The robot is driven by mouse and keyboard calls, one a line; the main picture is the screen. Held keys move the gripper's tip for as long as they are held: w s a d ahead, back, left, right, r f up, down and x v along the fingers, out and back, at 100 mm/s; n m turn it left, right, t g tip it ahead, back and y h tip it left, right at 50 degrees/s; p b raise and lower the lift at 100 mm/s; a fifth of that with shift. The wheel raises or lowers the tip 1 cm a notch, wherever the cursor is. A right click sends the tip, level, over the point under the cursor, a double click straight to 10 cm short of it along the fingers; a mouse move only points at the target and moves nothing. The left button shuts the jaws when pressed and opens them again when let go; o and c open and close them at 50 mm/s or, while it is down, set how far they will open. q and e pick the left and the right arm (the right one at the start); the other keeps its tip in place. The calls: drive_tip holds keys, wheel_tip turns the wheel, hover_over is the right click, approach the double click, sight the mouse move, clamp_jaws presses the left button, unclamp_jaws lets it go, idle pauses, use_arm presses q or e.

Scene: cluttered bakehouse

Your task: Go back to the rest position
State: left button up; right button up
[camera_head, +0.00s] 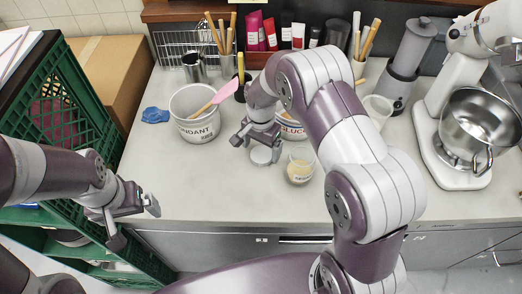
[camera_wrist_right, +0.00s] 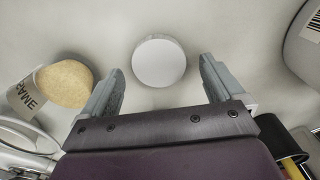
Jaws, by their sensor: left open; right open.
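My right gripper (camera_head: 257,146) reaches over the worktop from the right and is open. In the right wrist view its two fingers (camera_wrist_right: 160,84) are spread with nothing held between them. A small round white disc or lid (camera_wrist_right: 159,62) lies beyond the fingertips on the worktop. It also shows in the head view (camera_head: 261,156), just below the gripper. My left gripper (camera_head: 133,216) is open and empty, in front of the worktop's left front edge, next to the green crates.
The grey worktop (camera_head: 215,190) is clear along its front. A fondant tub (camera_head: 193,130) with a pink spatula (camera_head: 228,90), a glucose tub (camera_head: 291,132) and a labelled cup (camera_head: 300,172) stand near the right gripper. Green crates (camera_head: 42,125) rise at left; a stand mixer (camera_head: 440,150) stands right.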

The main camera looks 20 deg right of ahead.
wheel_tip(320, 180, up, 10)
drive_tip(key=b, duration=0.1)
